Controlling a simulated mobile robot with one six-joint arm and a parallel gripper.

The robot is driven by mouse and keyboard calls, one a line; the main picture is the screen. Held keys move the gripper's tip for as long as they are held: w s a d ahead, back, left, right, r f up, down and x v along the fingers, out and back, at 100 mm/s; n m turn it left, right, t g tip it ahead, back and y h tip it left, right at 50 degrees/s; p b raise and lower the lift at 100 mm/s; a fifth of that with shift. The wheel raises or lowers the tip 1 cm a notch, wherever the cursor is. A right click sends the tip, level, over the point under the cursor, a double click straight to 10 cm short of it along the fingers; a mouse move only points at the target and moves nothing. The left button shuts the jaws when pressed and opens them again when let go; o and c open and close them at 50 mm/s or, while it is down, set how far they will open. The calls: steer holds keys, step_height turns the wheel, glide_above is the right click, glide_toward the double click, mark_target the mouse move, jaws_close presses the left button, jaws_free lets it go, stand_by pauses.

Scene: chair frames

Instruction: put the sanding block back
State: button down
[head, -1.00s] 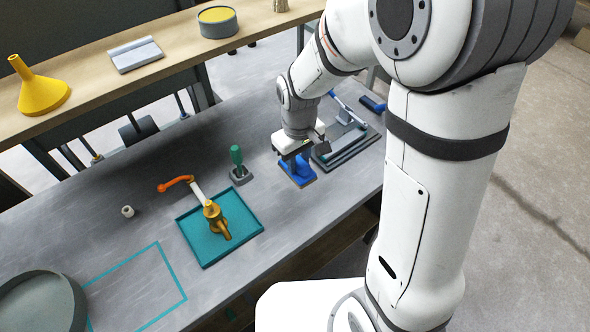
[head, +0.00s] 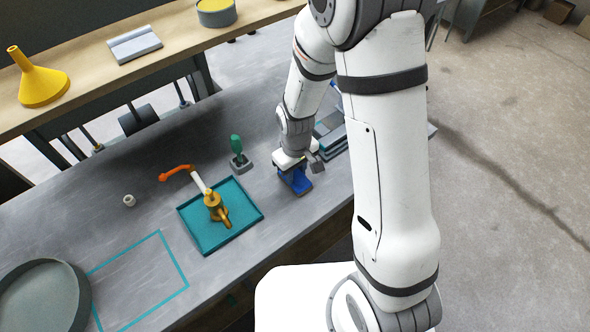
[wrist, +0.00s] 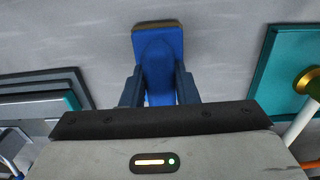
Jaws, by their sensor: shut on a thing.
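The sanding block (head: 297,183) is blue with a brown base. It is at the right part of the workbench, between the teal tray and the grey tray. My gripper (head: 294,167) is shut on it from above. In the wrist view the blue block (wrist: 160,58) sits between the two fingers (wrist: 160,88), its brown edge facing away. I cannot tell whether its base touches the bench. A teal outlined rectangle (head: 186,283) on the bench at the front left is empty.
A teal tray (head: 248,215) holds a brass fitting (head: 216,206). A green-handled tool (head: 237,151) stands close to the left of my gripper. The grey tray (wrist: 45,84) is partly hidden by my arm in the head view. A round grey pan (head: 85,292) is front left.

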steer(key=shift+f, duration=0.15)
steer(key=c, duration=1.1)
jaws_free()
step_height(320, 180, up, 12)
steer(key=r, duration=0.1)
steer(key=s+d+r+m+t, duration=0.1)
steer(key=s+d+r+m, duration=0.1)
steer(key=s+d+r, duration=0.2)
steer(key=s+d+r+m+t, duration=0.1)
steer(key=s+d+r+m, duration=0.1)
steer(key=s+d+r, duration=0.2)
steer(key=s+d+r+m+t, duration=0.1)
steer(key=s+d+r+m, duration=0.1)
steer(key=s+d+r, duration=0.1)
steer(key=shift+s+d+r+m+b, duration=0.4)
steer(key=shift+s+r, duration=0.1)
steer(key=shift+s, duration=0.25)
